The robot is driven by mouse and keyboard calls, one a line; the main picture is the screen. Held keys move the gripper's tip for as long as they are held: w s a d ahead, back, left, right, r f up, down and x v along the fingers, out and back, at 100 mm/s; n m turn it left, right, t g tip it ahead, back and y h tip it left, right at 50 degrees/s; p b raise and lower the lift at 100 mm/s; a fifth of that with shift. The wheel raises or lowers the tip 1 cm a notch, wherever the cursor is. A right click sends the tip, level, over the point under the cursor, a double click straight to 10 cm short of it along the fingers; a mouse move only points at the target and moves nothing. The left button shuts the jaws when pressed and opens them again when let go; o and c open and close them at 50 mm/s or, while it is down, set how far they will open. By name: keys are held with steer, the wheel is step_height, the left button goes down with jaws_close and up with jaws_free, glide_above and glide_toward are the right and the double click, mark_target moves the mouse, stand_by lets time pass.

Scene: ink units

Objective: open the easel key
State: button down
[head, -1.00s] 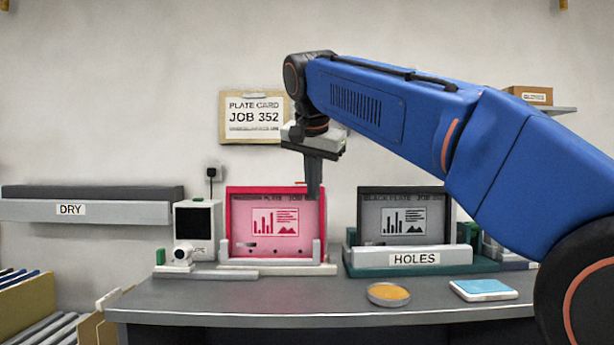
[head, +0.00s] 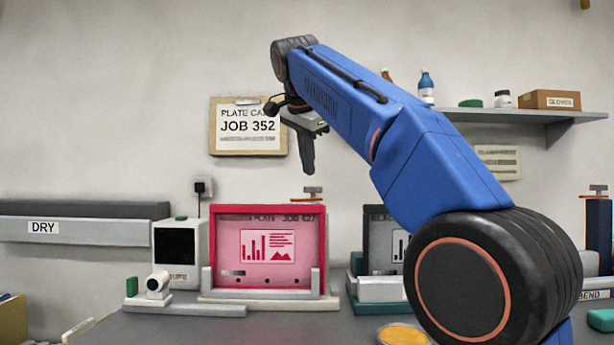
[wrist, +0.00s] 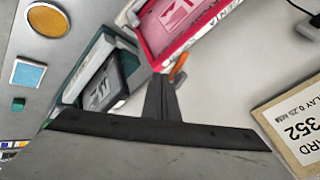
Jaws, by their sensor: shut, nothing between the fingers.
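The magenta plate (head: 268,246) leans upright in its easel. What looks like the easel key is a small grey T-shaped handle (head: 313,190) with an orange-red bar at its foot, above the plate's top right corner. In the wrist view an orange piece (wrist: 178,66) shows beside my fingertips, next to the magenta frame. My gripper (head: 308,168) points down, shut and empty, a little above the T-handle and apart from it in the head view. In the wrist view my gripper (wrist: 160,82) hides part of what lies under it.
The black plate (head: 383,240) stands to the right, partly hidden by my arm. A white boxy device (head: 180,252) and a small camera-like thing (head: 158,282) stand left. A clipboard card (head: 248,140) hangs behind my gripper. An orange dish (head: 403,335) sits in front.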

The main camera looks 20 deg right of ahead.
mark_target(302, 201)
steer(key=x, duration=0.9)
steer(key=shift+w+f, duration=0.1)
steer(key=shift+w, duration=0.15)
steer(key=shift+w+a, duration=0.15)
steer(key=shift+w, duration=0.7)
steer(key=shift+w+a, duration=0.1)
steer(key=shift+w, duration=0.8)
steer(key=shift+w+a, duration=0.3)
steer(key=shift+w, duration=0.1)
steer(key=shift+w+a, duration=0.2)
steer(key=shift+w, duration=0.15)
steer(key=shift+w+a, duration=0.25)
steer(key=shift+w, duration=0.5)
